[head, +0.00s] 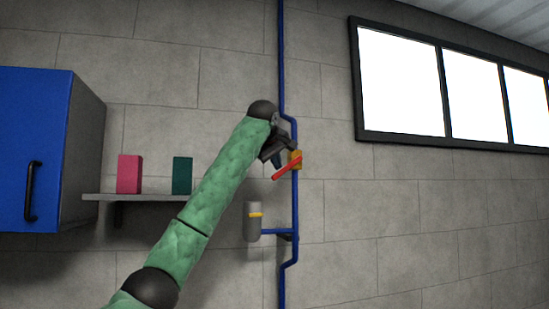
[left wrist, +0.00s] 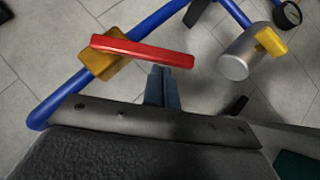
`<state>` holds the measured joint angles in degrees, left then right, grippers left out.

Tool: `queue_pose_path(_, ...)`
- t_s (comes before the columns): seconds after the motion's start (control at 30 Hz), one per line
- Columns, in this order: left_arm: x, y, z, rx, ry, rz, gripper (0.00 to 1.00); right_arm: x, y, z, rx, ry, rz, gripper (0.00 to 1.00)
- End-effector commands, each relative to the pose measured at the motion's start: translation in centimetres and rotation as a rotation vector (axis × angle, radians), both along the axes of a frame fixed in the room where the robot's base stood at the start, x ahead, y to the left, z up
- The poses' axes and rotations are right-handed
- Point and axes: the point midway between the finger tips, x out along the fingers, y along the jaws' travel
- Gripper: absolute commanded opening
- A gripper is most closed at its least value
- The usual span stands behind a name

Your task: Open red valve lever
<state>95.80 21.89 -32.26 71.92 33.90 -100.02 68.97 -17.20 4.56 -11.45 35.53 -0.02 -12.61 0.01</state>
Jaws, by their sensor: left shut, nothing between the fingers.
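The red valve lever (head: 286,169) slants down and to the left from its brass-yellow valve body (head: 295,158) on the blue wall pipe. In the left wrist view the lever (left wrist: 145,50) lies across the picture, one end over the yellow body (left wrist: 103,60). My left gripper (head: 277,158) is beside the valve, just above and left of the lever. In the left wrist view its fingers (left wrist: 160,72) are together and empty, with their tips right at the lever's edge. I cannot tell whether they touch it. My right gripper is not in view.
The blue pipe (head: 282,60) runs up the block wall. At left are a shelf (head: 147,197) with a pink block (head: 129,174) and green block (head: 182,175), and a blue cabinet (head: 35,130).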

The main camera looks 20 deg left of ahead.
Motion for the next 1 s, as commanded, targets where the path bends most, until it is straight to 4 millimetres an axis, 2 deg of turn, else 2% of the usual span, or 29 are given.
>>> queue_pose_path(0.37,0.0,0.0,-0.3,-0.011,-0.006,-0.001,0.00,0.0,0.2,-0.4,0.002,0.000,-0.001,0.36)
queue_pose_path(0.9,0.1,-0.2,-1.5,-0.202,-0.136,-0.002,0.00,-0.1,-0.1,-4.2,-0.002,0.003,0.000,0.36)
queue_pose_path(0.93,0.1,-0.2,-1.6,-0.214,-0.144,-0.002,0.00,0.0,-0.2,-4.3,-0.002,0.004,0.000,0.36)
queue_pose_path(1.0,0.1,-0.3,-1.7,-0.239,-0.160,-0.002,0.00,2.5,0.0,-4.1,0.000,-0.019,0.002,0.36)
